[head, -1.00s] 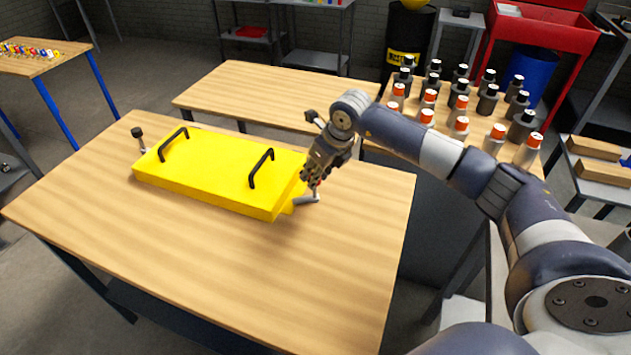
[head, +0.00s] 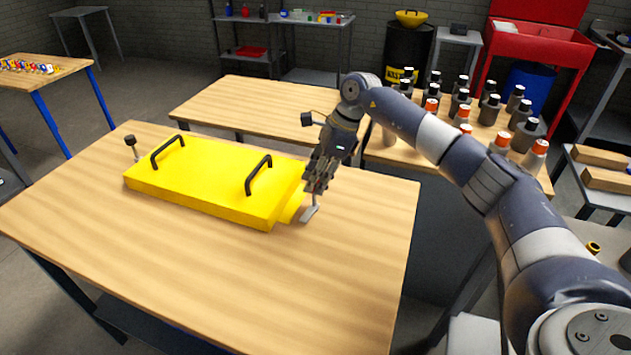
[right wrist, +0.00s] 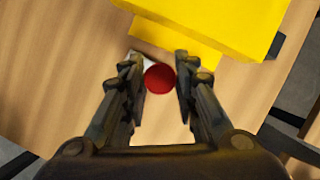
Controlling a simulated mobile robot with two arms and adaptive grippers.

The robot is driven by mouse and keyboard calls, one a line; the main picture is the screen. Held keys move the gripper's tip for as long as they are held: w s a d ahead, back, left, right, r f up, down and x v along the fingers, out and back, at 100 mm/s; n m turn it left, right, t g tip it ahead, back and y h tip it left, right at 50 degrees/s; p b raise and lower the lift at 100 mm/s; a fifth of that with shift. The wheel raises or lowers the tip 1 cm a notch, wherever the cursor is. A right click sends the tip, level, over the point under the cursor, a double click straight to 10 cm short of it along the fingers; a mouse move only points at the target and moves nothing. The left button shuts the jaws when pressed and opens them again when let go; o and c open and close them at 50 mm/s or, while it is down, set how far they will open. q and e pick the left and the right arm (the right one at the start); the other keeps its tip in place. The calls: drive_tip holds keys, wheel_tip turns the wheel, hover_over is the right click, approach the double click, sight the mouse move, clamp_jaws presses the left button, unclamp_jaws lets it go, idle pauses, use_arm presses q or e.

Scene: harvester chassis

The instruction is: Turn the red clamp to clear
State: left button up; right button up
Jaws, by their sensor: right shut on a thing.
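The red clamp shows in the right wrist view as a round red knob (right wrist: 160,78) between my fingers. In the head view its grey metal foot (head: 310,214) shows below my right gripper, beside the right end of the yellow chassis cover (head: 215,180). The knob is hidden by the fingers in the head view. My right gripper (head: 317,185) points down and is shut on the red knob. In the right wrist view the fingers (right wrist: 160,80) stand on either side of it, near the yellow cover's edge. My left gripper is not in view.
The yellow cover has two black handles (head: 258,174) and lies on a wooden table (head: 230,270) with clear room in front. A black-knobbed clamp (head: 131,145) stands at its left end. Behind are an empty wooden table (head: 250,100) and several bottles (head: 500,145).

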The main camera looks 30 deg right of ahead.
drive_tip(key=shift+w+d+r+n, duration=0.1)
drive_tip(key=shift+w+n, duration=0.05)
drive_tip(key=shift+n, duration=0.45)
drive_tip(key=o, duration=1)
drive_tip(key=shift+o, duration=0.3)
drive_tip(key=v, duration=1.2)
drive_tip(key=shift+w, duration=0.15)
drive_tip(key=shift+d, duration=0.1)
